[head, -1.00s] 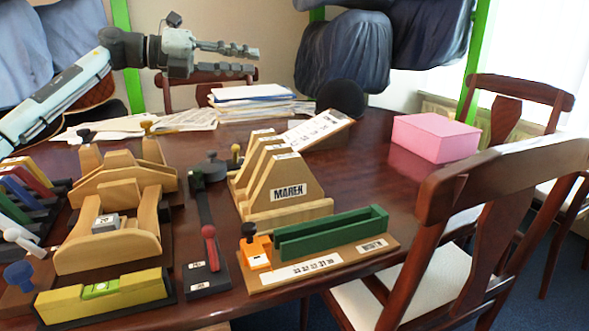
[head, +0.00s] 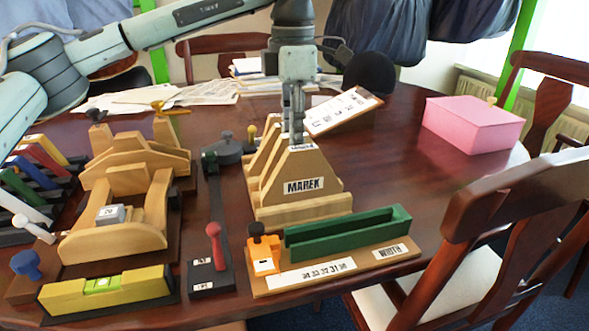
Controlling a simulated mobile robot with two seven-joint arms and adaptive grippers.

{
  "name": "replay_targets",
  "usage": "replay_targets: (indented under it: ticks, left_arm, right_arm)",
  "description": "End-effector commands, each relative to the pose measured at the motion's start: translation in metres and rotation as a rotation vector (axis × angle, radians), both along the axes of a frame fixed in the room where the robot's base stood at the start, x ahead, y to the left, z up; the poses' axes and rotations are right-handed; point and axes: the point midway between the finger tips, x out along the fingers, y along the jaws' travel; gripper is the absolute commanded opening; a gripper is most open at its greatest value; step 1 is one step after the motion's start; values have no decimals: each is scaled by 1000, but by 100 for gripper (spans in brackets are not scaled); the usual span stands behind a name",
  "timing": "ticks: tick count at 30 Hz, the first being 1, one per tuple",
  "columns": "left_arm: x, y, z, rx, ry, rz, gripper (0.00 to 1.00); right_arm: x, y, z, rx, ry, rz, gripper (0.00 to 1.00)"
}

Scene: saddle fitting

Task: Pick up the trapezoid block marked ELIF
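Several wooden trapezoid blocks stand one behind another in a wooden rack (head: 300,208) in the middle of the table. The front block (head: 290,172) is marked MAREK. I see no readable ELIF label; the faces of the blocks behind (head: 262,150) are mostly hidden. My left gripper (head: 292,138) points straight down, its fingertips at the top of the front block. The fingers show almost edge-on and overlap, so I cannot tell their gap, or whether they touch that block or one behind it. My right gripper is not in view.
A tilted clipboard (head: 342,111) stands just right of the gripper. A green channel on a board marked WIDTH (head: 390,252) lies in front of the rack. A black gauge with a red knob (head: 213,258) is to the left. A pink box (head: 473,124) sits at right.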

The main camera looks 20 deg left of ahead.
Motion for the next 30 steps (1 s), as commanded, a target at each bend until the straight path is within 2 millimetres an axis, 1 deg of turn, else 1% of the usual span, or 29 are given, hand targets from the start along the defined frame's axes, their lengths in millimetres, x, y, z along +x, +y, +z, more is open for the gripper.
replay_targets:
  ticks: [2, 9, 12, 15, 20, 21, 27, 30]
  left_arm:
    - [0, 0, -5, -1, 1, 0, 26]
    - [-2, -3, -40, 0, 1, 0, 26]
    - [-2, -3, -50, -2, 1, 1, 26]
    - [-2, -3, -54, -1, 0, 2, 26]
    - [-2, -3, -54, -2, 0, 2, 26]
    - [-2, -3, -54, -2, 0, 2, 23]
    - [-2, -3, -54, -2, 0, 2, 0]
    - [-2, -3, -54, -2, 0, 2, 0]
  right_arm:
    - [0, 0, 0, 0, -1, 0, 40]
    - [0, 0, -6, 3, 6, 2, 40]
    - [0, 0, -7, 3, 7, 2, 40]
    - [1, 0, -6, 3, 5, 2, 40]
    - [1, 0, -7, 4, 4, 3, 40]
    - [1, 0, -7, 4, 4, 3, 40]
    - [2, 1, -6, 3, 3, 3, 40]
    - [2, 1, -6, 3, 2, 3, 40]
